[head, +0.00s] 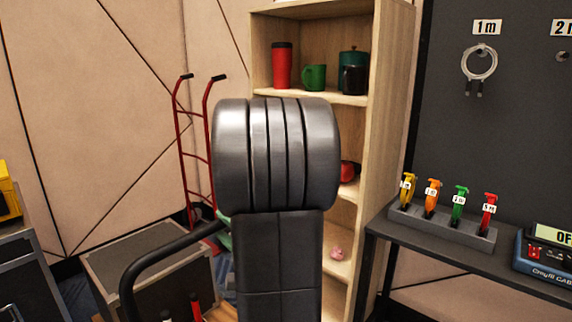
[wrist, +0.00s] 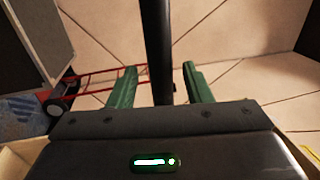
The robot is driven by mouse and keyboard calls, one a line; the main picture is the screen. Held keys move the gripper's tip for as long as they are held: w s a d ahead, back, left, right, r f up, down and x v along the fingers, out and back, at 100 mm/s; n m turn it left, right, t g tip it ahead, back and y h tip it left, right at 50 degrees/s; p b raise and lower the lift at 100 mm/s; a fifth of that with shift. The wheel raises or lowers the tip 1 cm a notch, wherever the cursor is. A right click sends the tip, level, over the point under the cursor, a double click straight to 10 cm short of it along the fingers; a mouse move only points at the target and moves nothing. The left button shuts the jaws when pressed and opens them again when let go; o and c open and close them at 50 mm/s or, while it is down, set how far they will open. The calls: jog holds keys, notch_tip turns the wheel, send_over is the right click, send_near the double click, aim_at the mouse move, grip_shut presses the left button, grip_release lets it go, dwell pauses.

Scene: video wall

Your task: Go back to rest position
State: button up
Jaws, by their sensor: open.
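In the wrist view my gripper (wrist: 159,72) shows two green fingers set well apart, with nothing held between them. A dark vertical bar (wrist: 156,40) runs through the middle of that view, in line with the gap between the fingers. I cannot tell how far it is from them. In the head view a grey ribbed joint and dark link of my own arm fill the centre.
A wooden shelf (head: 391,75) with a red tumbler (head: 282,65) and green mug (head: 314,77) stands behind my arm. A red hand truck (head: 180,135) leans left of it. A dark table (head: 470,268) at right bears a rack (head: 440,228) of coloured plugs. A grey case (head: 130,262) stands at lower left.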

jog(key=f+x, duration=0.1)
jog(key=x, duration=0.5)
jog(key=shift+r, duration=0.35)
